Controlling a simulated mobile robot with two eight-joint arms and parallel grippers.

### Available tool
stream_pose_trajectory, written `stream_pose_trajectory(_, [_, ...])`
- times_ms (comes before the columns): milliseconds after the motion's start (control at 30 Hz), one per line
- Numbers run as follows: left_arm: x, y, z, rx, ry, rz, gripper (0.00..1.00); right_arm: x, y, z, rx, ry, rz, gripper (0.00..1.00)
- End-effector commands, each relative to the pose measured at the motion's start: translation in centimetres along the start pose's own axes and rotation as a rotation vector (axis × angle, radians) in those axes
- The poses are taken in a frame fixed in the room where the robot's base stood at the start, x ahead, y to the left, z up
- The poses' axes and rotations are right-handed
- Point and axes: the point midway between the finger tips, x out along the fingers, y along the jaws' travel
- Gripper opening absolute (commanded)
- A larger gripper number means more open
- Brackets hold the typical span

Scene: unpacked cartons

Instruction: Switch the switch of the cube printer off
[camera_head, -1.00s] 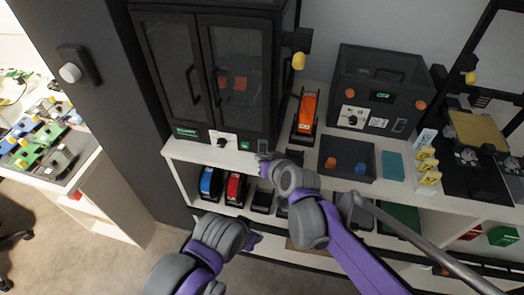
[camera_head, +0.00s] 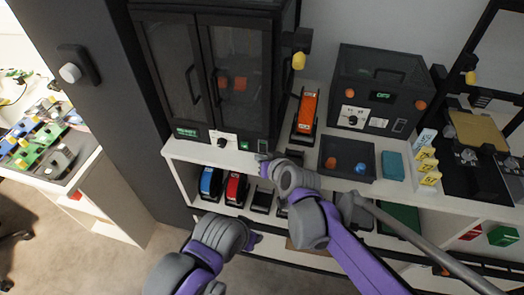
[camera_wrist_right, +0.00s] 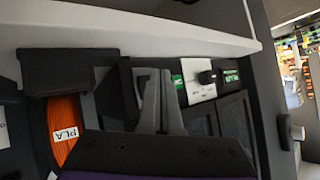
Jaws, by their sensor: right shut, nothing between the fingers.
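A tall dark cabinet-like machine (camera_head: 207,75) with two glazed doors stands on the left of the shelf top; I take it for the cube printer, though no label confirms this. Its lower front strip holds a lit green display (camera_head: 187,132), a white plate with a black knob (camera_head: 222,140) and a small green element (camera_head: 244,146). My right gripper (camera_head: 264,160) is shut and empty at the strip's right end. In the right wrist view its fingers (camera_wrist_right: 156,96) cover part of the strip; any switch there is hidden, and contact is unclear. My left gripper (camera_head: 252,239) is low, below the shelf top, its jaws unclear.
An orange spool holder (camera_head: 305,115) stands right of the cabinet. Further right are a smaller dark machine (camera_head: 372,90) with a lit display, a dark tray (camera_head: 347,158) with an orange and a blue piece, and a teal block (camera_head: 392,165).

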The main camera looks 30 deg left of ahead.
Motion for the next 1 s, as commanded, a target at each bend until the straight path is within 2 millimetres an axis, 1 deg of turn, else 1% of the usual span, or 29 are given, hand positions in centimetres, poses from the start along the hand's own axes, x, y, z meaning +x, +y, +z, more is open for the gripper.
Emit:
stream_pose_trajectory(400, [0.11,0.0,0.08,0.0,-0.001,0.0,0.5,0.62,0.44,-0.43,0.001,0.0,0.0,0.0])
stream_pose_trajectory(1000, [0.13,0.0,0.1,0.0,-0.001,0.0,0.5,0.79,0.59,-0.57,0.0,0.0,0.0,0.0])
